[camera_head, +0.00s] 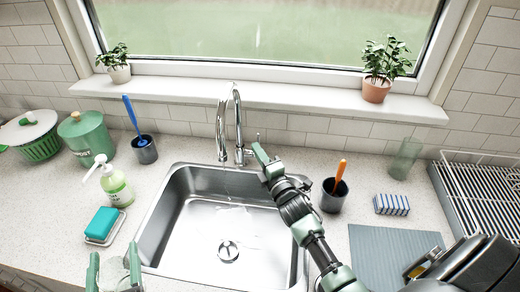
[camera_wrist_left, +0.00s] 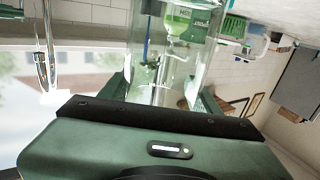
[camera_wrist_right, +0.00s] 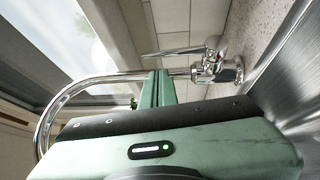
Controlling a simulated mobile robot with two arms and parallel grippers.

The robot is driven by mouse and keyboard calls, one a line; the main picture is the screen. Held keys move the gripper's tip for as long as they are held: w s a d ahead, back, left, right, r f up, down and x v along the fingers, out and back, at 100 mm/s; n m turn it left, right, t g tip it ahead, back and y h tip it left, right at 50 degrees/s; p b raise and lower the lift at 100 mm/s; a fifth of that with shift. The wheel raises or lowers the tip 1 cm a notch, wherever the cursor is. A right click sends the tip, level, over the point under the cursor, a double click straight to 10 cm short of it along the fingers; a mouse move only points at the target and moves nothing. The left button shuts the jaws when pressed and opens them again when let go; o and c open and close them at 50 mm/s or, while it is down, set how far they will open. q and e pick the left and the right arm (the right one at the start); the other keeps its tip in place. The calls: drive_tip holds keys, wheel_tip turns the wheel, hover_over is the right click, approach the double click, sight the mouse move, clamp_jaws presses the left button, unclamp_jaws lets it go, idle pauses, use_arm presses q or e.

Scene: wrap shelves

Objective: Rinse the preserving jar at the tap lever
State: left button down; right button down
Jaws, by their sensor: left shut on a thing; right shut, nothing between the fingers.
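My left gripper (camera_head: 114,272) is at the bottom left of the head view, shut on a clear glass preserving jar (camera_head: 131,268). The jar fills the middle of the left wrist view (camera_wrist_left: 175,65), and the soap bottle shows through it. The steel tap (camera_head: 238,125) stands behind the sink (camera_head: 160,225). A faint streak of water seems to run below its spout. My right gripper (camera_head: 260,152) is shut and empty beside the tap. In the right wrist view its fingers (camera_wrist_right: 155,88) are close to the thin tap lever (camera_wrist_right: 172,52); contact is unclear.
A soap bottle (camera_head: 117,187) and teal sponge (camera_head: 102,222) stand left of the sink. A blue brush cup (camera_head: 145,150) is behind them.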

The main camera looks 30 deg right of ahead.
sight(259, 138)
drive_tip(key=shift+w+d+r, duration=0.1)
drive_tip(key=shift+w+d, duration=0.45)
drive_tip(key=shift+d, duration=0.15)
drive_tip(key=shift+w+d+r+b, duration=0.3)
drive_tip(key=shift+w+d+b, duration=0.3)
drive_tip(key=shift+w+b, duration=0.1)
drive_tip(key=shift+d+r, duration=0.1)
drive_tip(key=shift+r, duration=0.3)
